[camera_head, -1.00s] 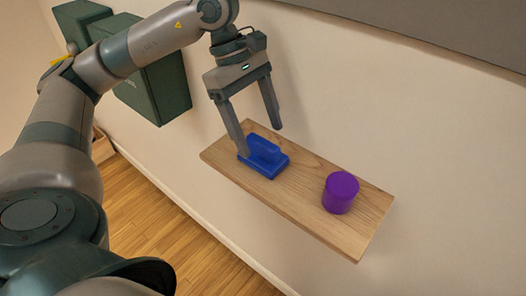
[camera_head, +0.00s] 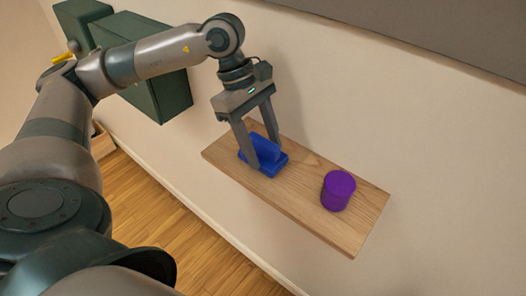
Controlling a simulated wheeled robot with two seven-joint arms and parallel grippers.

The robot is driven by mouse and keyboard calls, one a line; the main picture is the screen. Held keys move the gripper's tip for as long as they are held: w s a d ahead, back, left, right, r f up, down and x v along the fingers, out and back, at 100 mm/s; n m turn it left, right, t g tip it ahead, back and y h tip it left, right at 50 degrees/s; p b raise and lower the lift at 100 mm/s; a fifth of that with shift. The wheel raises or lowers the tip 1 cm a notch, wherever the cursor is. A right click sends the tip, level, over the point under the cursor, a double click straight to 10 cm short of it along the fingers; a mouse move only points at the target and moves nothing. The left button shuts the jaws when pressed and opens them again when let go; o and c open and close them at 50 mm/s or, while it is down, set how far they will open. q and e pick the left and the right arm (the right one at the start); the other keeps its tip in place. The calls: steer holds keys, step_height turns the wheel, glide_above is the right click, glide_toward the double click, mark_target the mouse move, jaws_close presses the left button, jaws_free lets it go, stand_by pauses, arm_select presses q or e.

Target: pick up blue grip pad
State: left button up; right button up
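The blue grip pad (camera_head: 266,158) is a flat blue base with a raised upright grip. It rests on a wooden wall shelf (camera_head: 310,202), toward its left end. My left gripper (camera_head: 266,154) is open and reaches down over the pad. One finger is at the near left side of the raised grip, the other at its far side. I cannot tell whether the fingers touch it. Part of the pad is hidden behind the near finger. My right gripper is not in view.
Dark green boxes (camera_head: 150,68) are on the wall behind my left arm. The wall rises directly behind the shelf. Wooden floor (camera_head: 165,215) shows below.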

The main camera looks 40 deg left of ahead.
mark_target(267, 143)
arm_select(q)
steer(key=c, duration=0.5)
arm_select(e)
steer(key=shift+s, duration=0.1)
arm_select(q)
steer(key=shift+o, duration=0.2)
